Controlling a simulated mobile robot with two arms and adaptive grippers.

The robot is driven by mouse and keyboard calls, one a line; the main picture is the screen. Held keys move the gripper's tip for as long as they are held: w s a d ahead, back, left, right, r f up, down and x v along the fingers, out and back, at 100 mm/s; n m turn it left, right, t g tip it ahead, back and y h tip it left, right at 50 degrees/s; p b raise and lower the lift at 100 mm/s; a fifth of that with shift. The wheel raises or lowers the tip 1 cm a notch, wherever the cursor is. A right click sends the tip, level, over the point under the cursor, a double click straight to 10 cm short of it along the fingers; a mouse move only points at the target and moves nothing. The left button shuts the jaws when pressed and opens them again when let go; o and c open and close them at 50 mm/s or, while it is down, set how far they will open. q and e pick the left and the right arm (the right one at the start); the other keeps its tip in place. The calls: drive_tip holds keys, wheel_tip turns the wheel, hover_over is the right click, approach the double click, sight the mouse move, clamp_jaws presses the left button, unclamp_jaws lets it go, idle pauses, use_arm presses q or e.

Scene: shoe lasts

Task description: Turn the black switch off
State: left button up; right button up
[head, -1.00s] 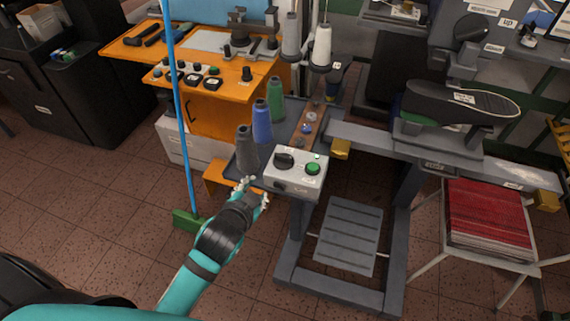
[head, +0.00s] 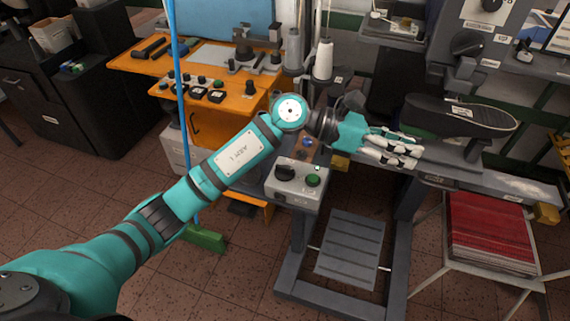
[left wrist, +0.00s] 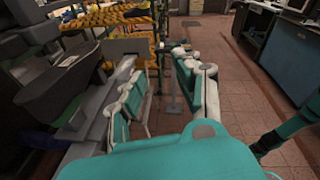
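A black rotary switch (head: 285,173) sits on top of a light grey control box (head: 296,196), beside a green button (head: 313,180). The switch's exact setting is too small to read. My left arm crosses above and behind the box in the head view. My left gripper (head: 415,147) is up and right of the switch, apart from it, pointing right near the black shoe-shaped piece. In the left wrist view the two white-and-teal fingers (left wrist: 158,65) stand apart with nothing between them. The switch is not recognisable in that view. My right gripper is not in view.
A black shoe last (head: 460,116) sits on the grey machine close to my left fingers. A white thread cone (head: 324,60) stands behind my forearm. An orange bench (head: 232,110) is behind left; a blue pole (head: 177,100) stands left. A stool with red material (head: 488,230) is right.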

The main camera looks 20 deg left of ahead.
use_arm(q)
drive_tip(key=w+a+f+m+y, duration=0.2)
drive_tip(key=a+f+m+y, duration=0.1)
drive_tip(key=f+y, duration=0.1)
drive_tip(key=g+y, duration=0.1)
drive_tip(key=y, duration=1.1)
approach(284, 167)
drive_tip(key=shift+m, duration=0.4)
wheel_tip(284, 167, down, 9)
drive_tip(key=p, duration=0.3)
drive_tip(key=shift+w+d+f, duration=0.1)
drive_tip(key=shift+w+d, duration=0.05)
clamp_jaws()
